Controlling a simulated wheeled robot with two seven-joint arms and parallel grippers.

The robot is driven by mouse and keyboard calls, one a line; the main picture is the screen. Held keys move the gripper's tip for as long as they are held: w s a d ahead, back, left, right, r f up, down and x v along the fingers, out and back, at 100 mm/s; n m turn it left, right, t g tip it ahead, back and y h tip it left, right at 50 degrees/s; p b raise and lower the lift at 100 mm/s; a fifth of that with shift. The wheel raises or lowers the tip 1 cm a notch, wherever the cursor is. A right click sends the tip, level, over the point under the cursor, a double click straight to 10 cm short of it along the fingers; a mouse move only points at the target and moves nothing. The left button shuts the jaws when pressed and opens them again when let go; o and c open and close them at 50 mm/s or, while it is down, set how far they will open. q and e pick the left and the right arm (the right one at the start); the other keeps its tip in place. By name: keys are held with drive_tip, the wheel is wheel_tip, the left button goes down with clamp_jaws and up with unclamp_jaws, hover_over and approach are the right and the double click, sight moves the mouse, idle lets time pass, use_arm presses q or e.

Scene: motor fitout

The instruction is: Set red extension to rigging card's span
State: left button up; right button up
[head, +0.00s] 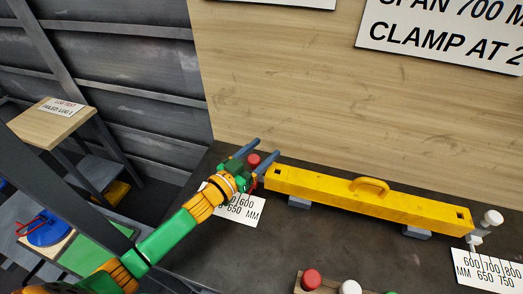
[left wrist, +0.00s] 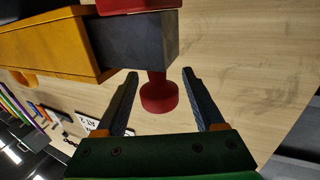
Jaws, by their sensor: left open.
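The yellow beam (head: 330,190) with a loop handle lies across the dark bench. At its left end is the red extension, whose red knob (head: 253,160) stands beside my left gripper (head: 271,148). In the left wrist view the red knob (left wrist: 158,98) sits between the two open fingers (left wrist: 160,75), with gaps on both sides. A grey block (left wrist: 150,40) joins the knob to the yellow beam. The rigging card (head: 450,30) on the wall reads "SPAN 700 M…" and "CLAMP AT 2…", cut off by the frame. My right gripper is out of view.
A left scale label (head: 236,208) is partly covered by my gripper. A right scale label (head: 488,270) reads 600 to 800 mm, below a white knob (head: 492,218). A tray with a loose red knob (head: 311,279) and a white knob (head: 350,287) stands at the front.

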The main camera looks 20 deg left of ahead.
use_arm(q)
drive_tip(key=shift+c, duration=0.2)
clamp_jaws()
drive_tip(key=shift+a, duration=0.1)
idle(1.0)
